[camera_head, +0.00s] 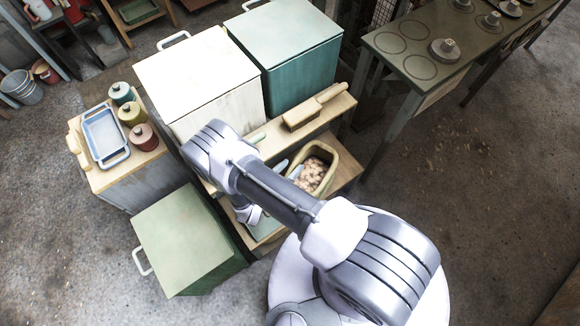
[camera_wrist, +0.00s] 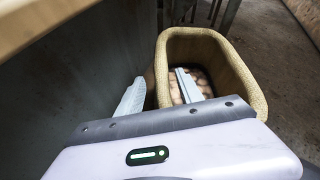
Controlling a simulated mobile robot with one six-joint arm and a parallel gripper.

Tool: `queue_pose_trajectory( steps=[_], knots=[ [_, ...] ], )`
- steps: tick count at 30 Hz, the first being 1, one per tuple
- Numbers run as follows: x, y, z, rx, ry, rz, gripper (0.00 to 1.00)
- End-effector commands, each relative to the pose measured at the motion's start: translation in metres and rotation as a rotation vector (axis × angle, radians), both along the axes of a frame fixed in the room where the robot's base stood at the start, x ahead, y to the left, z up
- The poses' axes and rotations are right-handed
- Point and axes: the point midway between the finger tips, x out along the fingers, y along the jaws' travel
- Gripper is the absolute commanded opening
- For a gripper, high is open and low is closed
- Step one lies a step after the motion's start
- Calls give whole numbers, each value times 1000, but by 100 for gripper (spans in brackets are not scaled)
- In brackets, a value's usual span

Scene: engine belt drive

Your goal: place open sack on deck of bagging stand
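The open sack (camera_head: 327,151) is a tan, stiff-walled container holding pale lumps, standing on a low wooden shelf beside my arm. In the wrist view the sack (camera_wrist: 246,85) is close ahead, with its mouth facing up. My gripper (camera_wrist: 160,92) is open, with one finger left of the sack's near-left wall and the other inside its mouth. The wall lies between the fingers, and a gap shows. In the head view my arm partly hides the gripper (camera_head: 288,169). I cannot tell for sure which surface is the bagging stand's deck; a green panel (camera_head: 264,229) lies low beneath my arm.
White (camera_head: 195,80), teal (camera_head: 290,50) and green (camera_head: 185,240) lidded bins crowd around the shelf. A wooden scoop-like tool (camera_head: 315,106) lies on the upper ledge. A side cabinet holds a blue tray (camera_head: 105,136) and three jars. The floor at right is open.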

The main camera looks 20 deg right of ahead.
Motion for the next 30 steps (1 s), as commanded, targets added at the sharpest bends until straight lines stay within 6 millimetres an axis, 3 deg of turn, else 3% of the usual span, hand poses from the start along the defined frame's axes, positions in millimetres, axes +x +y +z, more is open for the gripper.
queue_pose_trajectory(
  steps=[11, 24, 30],
  knots=[
    [-3, 4, 4, -1, 1, 2, 45],
    [-56, 65, 47, 0, -1, 3, 45],
    [-69, 80, 55, 0, 0, 1, 45]
  ],
)
